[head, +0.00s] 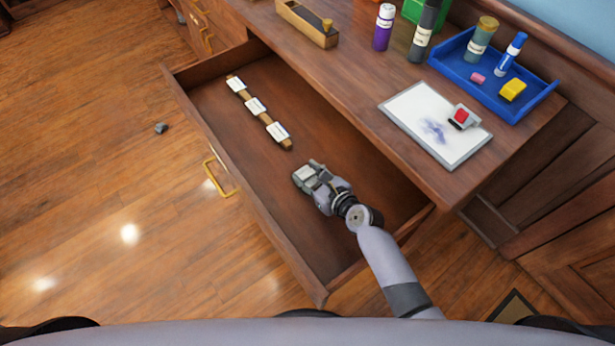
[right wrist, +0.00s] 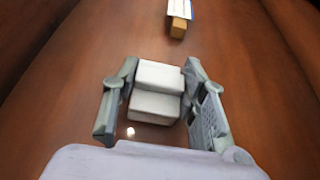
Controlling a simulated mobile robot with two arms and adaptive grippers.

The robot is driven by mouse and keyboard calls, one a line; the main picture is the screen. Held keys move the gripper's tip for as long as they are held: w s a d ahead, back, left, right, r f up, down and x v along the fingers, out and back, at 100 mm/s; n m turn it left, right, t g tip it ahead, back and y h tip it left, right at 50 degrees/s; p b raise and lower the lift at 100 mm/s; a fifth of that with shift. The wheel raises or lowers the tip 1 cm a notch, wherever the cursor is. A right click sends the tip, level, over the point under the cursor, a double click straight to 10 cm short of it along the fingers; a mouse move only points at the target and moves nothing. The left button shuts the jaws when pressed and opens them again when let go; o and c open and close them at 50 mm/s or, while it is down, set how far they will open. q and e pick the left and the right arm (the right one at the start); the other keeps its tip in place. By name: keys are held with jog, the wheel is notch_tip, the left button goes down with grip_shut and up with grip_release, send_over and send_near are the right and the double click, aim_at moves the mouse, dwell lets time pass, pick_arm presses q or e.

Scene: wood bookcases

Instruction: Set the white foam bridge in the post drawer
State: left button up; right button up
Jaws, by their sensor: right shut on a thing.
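The white foam bridge (right wrist: 157,90) is a pale stepped block between the two fingers of my right gripper (right wrist: 155,95), which is shut on it. In the head view, the bridge (head: 304,173) shows at the tip of my right gripper (head: 311,176), inside the outline of the open post drawer (head: 225,157). I cannot tell whether the bridge touches the drawer floor. The drawer is wooden, pulled well out, with a brass handle on its front. My left gripper is not in view.
A wooden strip with white labels (head: 257,106) lies in the drawer beyond the gripper. The desk top (head: 350,70) above holds a whiteboard (head: 420,105), a blue tray (head: 535,102), bottles (head: 382,27) and a wooden box (head: 300,22). The drawer's near end is bare.

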jog(key=o, duration=0.3)
jog(key=shift+f, duration=0.1)
jog(key=o, duration=0.5)
jog(key=shift+r, duration=0.35)
jog(key=p+v, duration=0.1)
jog(key=v, duration=0.5)
jog(key=p+v, duration=0.1)
jog(key=v, duration=0.5)
jog(key=shift+s+d+f, duration=0.1)
jog(key=shift+f, duration=0.15)
